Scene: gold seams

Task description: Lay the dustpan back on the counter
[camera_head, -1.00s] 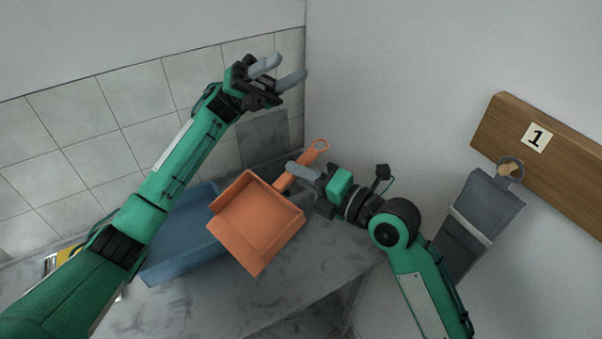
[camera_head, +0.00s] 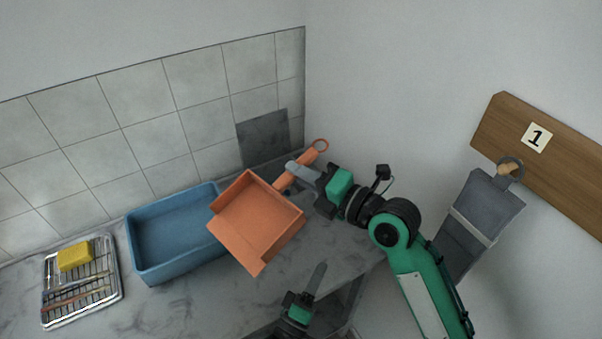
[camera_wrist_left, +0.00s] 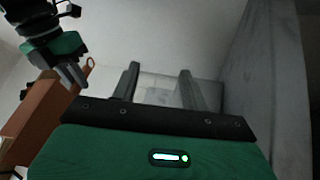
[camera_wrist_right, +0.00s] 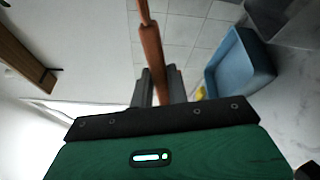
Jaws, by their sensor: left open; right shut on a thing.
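The orange dustpan (camera_head: 255,222) is in the head view, its pan toward me and its ringed handle (camera_head: 313,154) pointing up to the right. My right gripper (camera_head: 296,172) is shut on the handle; the right wrist view shows the orange handle (camera_wrist_right: 152,50) between its fingers. The pan appears held above the marble counter (camera_head: 200,300), overlapping the blue tub's right edge in the picture. My left gripper (camera_head: 308,295) is low in the head view near the counter's front edge, open and empty. In the left wrist view the dustpan (camera_wrist_left: 42,120) shows at the left, apart from the fingers.
A blue tub (camera_head: 140,255) stands on the counter. Left of it is a wire rack (camera_head: 48,312) with a yellow sponge (camera_head: 75,254). A grey dustpan-like tool (camera_head: 480,215) hangs from a wooden board (camera_head: 570,178) marked 1. The counter's front left looks clear.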

